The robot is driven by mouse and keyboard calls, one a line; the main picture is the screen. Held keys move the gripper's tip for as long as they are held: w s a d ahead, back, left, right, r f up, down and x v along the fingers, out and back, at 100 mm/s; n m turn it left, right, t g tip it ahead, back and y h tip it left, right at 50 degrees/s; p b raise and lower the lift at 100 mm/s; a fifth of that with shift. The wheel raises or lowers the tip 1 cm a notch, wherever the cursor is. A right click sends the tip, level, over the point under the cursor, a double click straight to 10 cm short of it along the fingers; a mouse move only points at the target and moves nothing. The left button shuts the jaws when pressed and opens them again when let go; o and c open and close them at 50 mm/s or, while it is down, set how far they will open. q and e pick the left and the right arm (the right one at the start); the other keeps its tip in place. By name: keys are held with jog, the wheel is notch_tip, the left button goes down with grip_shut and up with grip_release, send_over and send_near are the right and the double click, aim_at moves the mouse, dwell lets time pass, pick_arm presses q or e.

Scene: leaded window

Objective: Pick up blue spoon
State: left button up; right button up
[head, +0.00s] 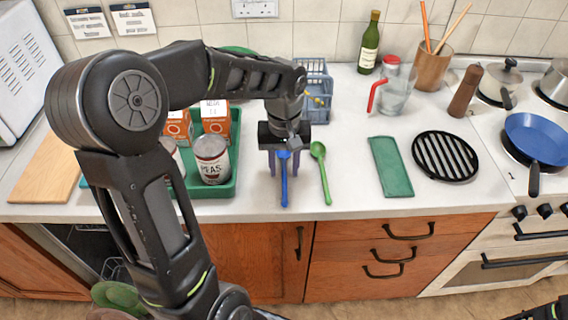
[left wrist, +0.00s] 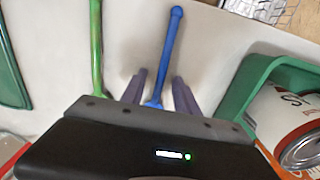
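The blue spoon (head: 284,187) lies on the white counter near its front edge, handle toward the edge. My left gripper (head: 284,172) is above the spoon's far end, pointing down, with its purple fingers apart. In the left wrist view the blue spoon (left wrist: 168,50) runs between the two open fingers of my left gripper (left wrist: 160,90), with a gap on both sides. The gripper body hides the spoon's bowl there.
A green spoon (head: 322,172) lies just right of the blue one. A green tray (head: 230,185) with cans and boxes stands close on the left. A blue-grey rack (head: 318,85) is behind. A green cloth (head: 390,166) and black trivet (head: 445,156) lie further right.

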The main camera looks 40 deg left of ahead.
pick_arm(q)
jog(key=shift+c, duration=0.5)
grip_shut()
